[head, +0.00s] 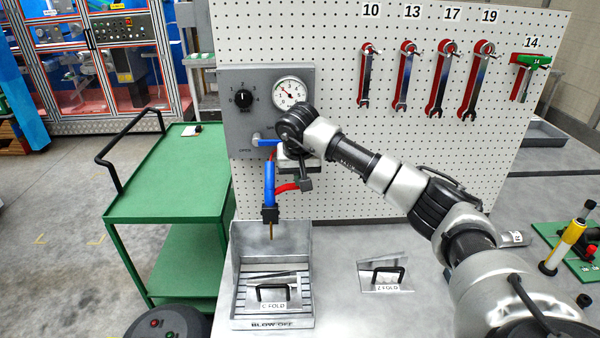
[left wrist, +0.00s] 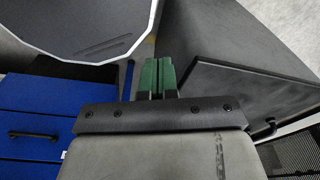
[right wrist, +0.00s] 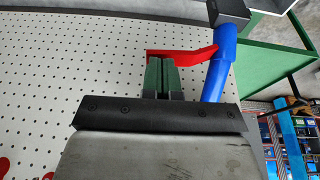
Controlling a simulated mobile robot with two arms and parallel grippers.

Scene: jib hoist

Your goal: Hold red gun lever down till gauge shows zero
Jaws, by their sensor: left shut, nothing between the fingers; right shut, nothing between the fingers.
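The blue gun (head: 269,185) hangs nozzle-down in front of the pegboard; it also shows in the right wrist view (right wrist: 217,75). Its red lever (head: 287,187) sticks out to the right and shows in the right wrist view (right wrist: 188,56). My right gripper (right wrist: 160,58) is shut and empty, its green fingertips at the lever's free end; whether they touch it I cannot tell. The round gauge (head: 289,92) is on a grey panel (head: 243,122); its needle is too small to read surely. My left gripper (left wrist: 157,62) is shut and empty, away from the gun.
A blow-off tray (head: 272,323) with a C FOLD piece (head: 273,292) lies below the nozzle. A Z FOLD piece (head: 386,276) lies right of it on the bench. Wrenches (head: 405,80) hang on the pegboard (head: 340,50). A green cart (head: 165,175) stands left.

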